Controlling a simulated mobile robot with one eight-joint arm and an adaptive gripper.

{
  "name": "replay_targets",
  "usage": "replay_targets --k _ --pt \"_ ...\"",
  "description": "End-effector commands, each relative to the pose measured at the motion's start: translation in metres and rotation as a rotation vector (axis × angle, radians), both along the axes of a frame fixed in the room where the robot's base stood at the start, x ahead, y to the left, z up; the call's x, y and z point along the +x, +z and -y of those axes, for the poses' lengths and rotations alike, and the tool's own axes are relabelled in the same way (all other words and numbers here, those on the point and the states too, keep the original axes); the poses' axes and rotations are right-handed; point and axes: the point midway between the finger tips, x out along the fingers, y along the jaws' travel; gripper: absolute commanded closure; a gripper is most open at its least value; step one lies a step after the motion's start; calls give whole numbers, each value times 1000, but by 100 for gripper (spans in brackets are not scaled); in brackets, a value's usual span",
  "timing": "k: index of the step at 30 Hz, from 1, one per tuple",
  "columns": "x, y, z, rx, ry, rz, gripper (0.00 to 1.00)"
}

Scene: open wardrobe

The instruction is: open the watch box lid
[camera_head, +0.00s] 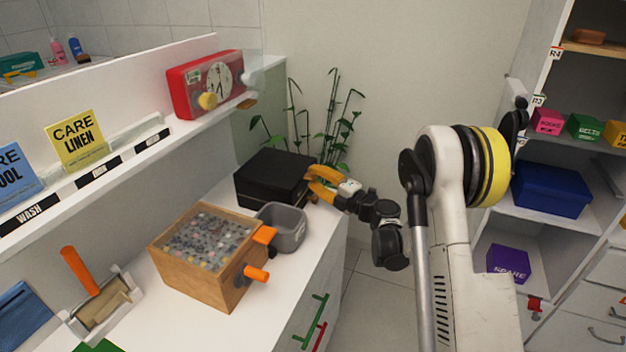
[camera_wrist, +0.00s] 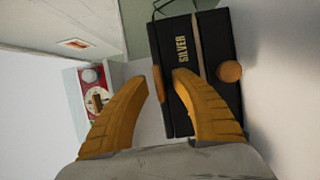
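A black lidded box (camera_head: 272,178) stands at the far end of the white counter; I take it for the watch box. Its top looks shut. In the wrist view the black box (camera_wrist: 212,45) shows a gold "SILVER" label, a pale seam line and a round copper-coloured knob (camera_wrist: 230,71). My gripper (camera_head: 312,180) is at the box's right side in the head view. In the wrist view the orange fingers of my gripper (camera_wrist: 168,76) are apart with nothing seen held between them. The right finger overlaps the box's near part. I cannot tell whether they touch it.
A grey bin (camera_head: 283,228) and a wooden box with orange handles (camera_head: 205,270) stand nearer on the counter. A red clock (camera_head: 205,83) sits on the shelf above. A plant (camera_head: 335,120) rises behind the box. Shelves with a blue box (camera_head: 550,190) are at right.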

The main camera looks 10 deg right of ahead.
Motion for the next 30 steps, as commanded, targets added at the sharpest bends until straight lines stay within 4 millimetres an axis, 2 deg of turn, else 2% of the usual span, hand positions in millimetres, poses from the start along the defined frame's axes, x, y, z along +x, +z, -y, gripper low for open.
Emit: replay_targets --k 11,14,15,26,30 --pt "7 1 -4 0 -1 0 69" --pt "7 1 -4 0 -1 0 95" --pt "7 1 -4 0 -1 0 100" --pt "7 2 -2 -2 -1 -2 100" --pt "8 11 7 -24 -2 -14 100"
